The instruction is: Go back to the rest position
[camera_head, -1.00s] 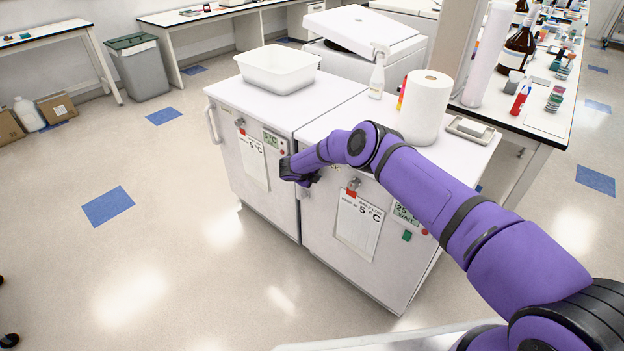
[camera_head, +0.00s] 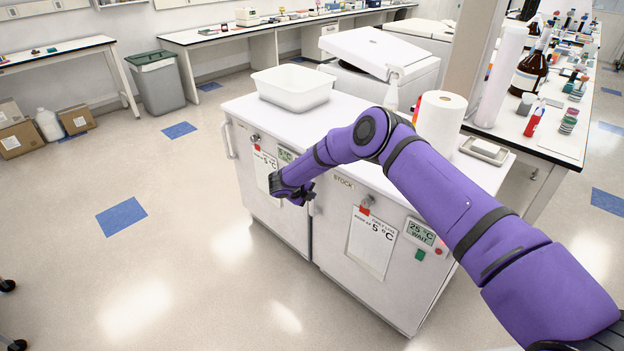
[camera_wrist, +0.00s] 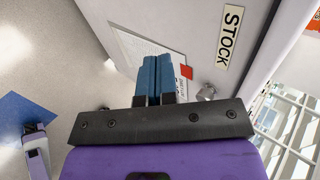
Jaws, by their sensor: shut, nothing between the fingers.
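My gripper (camera_head: 303,197) hangs at the end of my purple arm, in front of the two white cabinets in the head view. In the wrist view my gripper (camera_wrist: 158,62) has its two blue fingers together with nothing between them. Behind the fingers there is a white cabinet face with a STOCK label (camera_wrist: 231,34) and a paper sheet. In the head view I cannot tell whether the fingers touch the cabinet.
The left cabinet (camera_head: 240,190) bears a white tub (camera_head: 292,92); the right cabinet (camera_head: 335,235) bears a paper towel roll (camera_head: 440,122). A bench with bottles (camera_head: 530,72) stands at the right.

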